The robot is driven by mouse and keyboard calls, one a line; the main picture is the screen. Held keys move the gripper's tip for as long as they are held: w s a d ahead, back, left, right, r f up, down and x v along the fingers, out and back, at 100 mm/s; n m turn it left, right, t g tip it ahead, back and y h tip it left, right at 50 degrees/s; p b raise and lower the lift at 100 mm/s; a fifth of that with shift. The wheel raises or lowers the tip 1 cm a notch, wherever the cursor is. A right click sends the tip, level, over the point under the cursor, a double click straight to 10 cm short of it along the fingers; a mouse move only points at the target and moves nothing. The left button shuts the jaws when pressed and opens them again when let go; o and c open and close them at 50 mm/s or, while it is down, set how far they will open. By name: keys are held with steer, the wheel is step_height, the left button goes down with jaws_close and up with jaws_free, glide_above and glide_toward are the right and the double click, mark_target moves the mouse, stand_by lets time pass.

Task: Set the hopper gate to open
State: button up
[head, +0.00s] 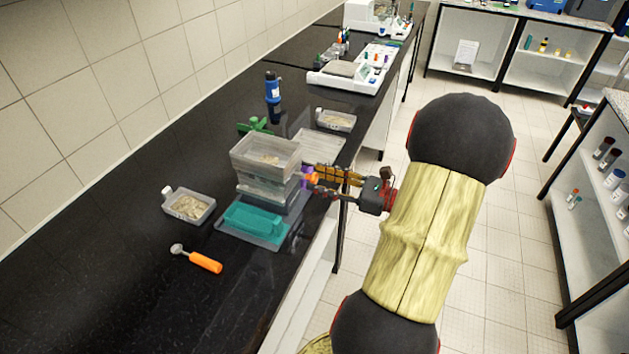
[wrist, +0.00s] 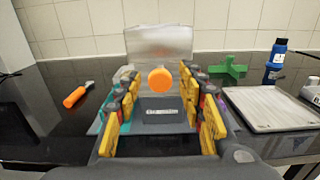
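The sieve shaker is a clear stacked box (head: 265,160) on a dark base, with a teal tray (head: 252,222) in front of it. A round orange knob (head: 311,177) sits on its right side; it also shows in the wrist view (wrist: 160,80), facing me. I cannot tell for certain whether this knob is the hopper gate's handle, nor the gate's position. My gripper (head: 322,181) is at the knob. In the wrist view my gripper (wrist: 160,88) is open, its yellow fingers on either side of the knob with gaps. A small purple part shows beside the knob in the head view.
An orange-handled scoop (head: 205,262) and a clear tray of grains (head: 189,206) lie left on the black bench. A flat pale plate (head: 320,146), another small tray (head: 335,120), a green object (head: 255,125) and a blue bottle (head: 273,97) stand behind the shaker.

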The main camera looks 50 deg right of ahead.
steer(key=shift+x, duration=1.05)
steer(key=shift+c, duration=1)
steer(key=c, duration=0.8)
jaws_close()
